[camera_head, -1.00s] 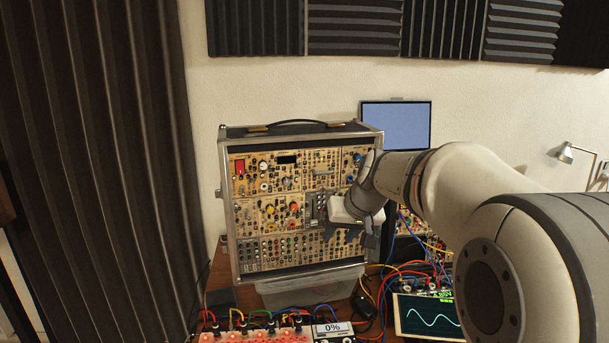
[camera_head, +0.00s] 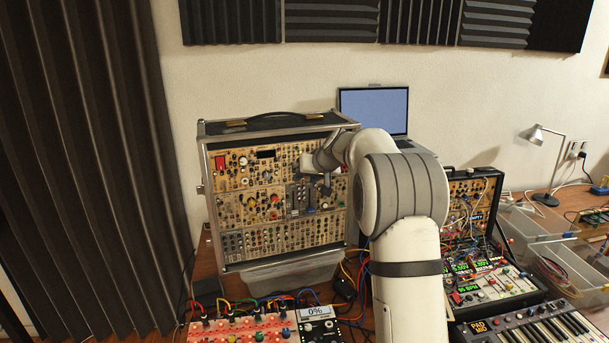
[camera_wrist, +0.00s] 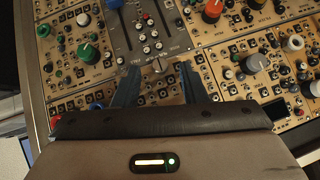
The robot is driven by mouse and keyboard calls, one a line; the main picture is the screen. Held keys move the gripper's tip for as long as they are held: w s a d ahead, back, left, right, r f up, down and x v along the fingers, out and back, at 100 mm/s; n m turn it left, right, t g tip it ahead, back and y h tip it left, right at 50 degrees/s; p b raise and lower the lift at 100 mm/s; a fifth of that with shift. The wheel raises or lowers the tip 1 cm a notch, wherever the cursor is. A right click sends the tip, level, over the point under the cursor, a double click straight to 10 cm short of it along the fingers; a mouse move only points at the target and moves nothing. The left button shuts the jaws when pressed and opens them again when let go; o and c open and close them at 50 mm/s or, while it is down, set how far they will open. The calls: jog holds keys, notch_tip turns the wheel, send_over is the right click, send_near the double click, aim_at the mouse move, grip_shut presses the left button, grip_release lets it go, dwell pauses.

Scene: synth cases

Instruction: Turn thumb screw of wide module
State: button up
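A tall rack case (camera_head: 204,170) of tan modules stands on the table in the head view. A grey module with sliders (camera_head: 297,200) sits mid-rack; it also shows at the top of the wrist view (camera_wrist: 150,18). Which module is the wide one is not certain. My gripper (camera_wrist: 158,70) is open, its two dark fingers apart and pointing at the panel near the grey module's lower edge. A small pale piece lies between the fingertips, too small to identify as the thumb screw. In the head view my gripper (camera_head: 322,183) is in front of the rack, partly hidden by my arm.
Several knobs, an orange one (camera_wrist: 255,63) and a green one (camera_wrist: 88,53) among them, surround the fingers. Patch cables and an orange unit (camera_head: 240,329) lie below the rack. A smaller synth case (camera_head: 472,190) and a keyboard (camera_head: 535,328) stand at the right.

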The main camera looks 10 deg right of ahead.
jog(key=shift+w+a+f, duration=0.1)
jog(key=shift+w+f, duration=0.15)
jog(key=shift+f, duration=0.1)
jog(key=shift+c, duration=0.5)
